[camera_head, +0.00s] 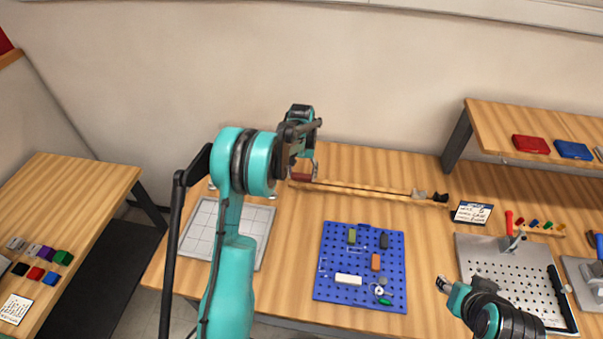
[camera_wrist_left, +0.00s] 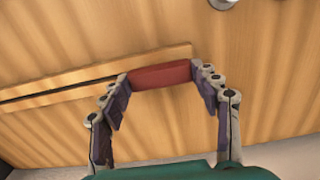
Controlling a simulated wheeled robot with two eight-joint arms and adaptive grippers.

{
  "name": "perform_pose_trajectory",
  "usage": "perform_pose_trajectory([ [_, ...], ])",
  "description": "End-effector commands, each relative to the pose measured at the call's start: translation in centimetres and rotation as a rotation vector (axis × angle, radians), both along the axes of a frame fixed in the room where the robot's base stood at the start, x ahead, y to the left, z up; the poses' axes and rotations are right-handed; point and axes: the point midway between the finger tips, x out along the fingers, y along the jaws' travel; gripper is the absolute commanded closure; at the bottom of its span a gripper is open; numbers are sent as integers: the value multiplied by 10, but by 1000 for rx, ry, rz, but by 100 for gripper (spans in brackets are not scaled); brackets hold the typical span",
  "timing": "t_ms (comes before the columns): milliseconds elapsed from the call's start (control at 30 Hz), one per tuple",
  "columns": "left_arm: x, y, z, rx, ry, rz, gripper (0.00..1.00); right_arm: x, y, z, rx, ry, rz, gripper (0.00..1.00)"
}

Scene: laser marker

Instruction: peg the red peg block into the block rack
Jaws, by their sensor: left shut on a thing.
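The red peg block (camera_head: 302,177) is between the fingertips of my left gripper (camera_head: 303,174), which is shut on it. The wrist view shows the block (camera_wrist_left: 160,74) as a dark red bar spanning the fingertips (camera_wrist_left: 162,76). A long thin wooden rail (camera_head: 365,191), which looks like the block rack, runs along the back of the table. The block is at the rail's left end; I cannot tell whether they touch. The rail also passes behind the block in the wrist view (camera_wrist_left: 65,88). My right gripper (camera_head: 442,285) is low at the right, its opening unclear.
A grey piece (camera_head: 418,195) and a black piece (camera_head: 441,197) are at the rail's right end. A blue pegboard (camera_head: 330,285) with several small parts lies in front. A metal plate (camera_head: 490,262) lies at right, a white gridded panel (camera_head: 197,238) at left.

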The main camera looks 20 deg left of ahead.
Motion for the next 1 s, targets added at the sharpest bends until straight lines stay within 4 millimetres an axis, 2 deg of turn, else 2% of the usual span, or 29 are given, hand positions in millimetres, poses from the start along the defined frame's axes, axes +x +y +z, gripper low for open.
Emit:
perform_pose_trajectory([
  [733, 0, 0, -12, 0, 0, 0, 59, 0, 0, -10, 0, 0, 0, 60],
  [767, 0, 0, -12, 0, 0, 0, 33, 0, 0, -10, 0, 0, 0, 60],
  [833, 0, 0, -11, 0, 0, 0, 14, 0, 0, -9, 0, 0, 0, 60],
  [1000, 0, 0, -11, 0, 0, 0, 14, 0, 0, -9, 0, 0, 0, 60],
])
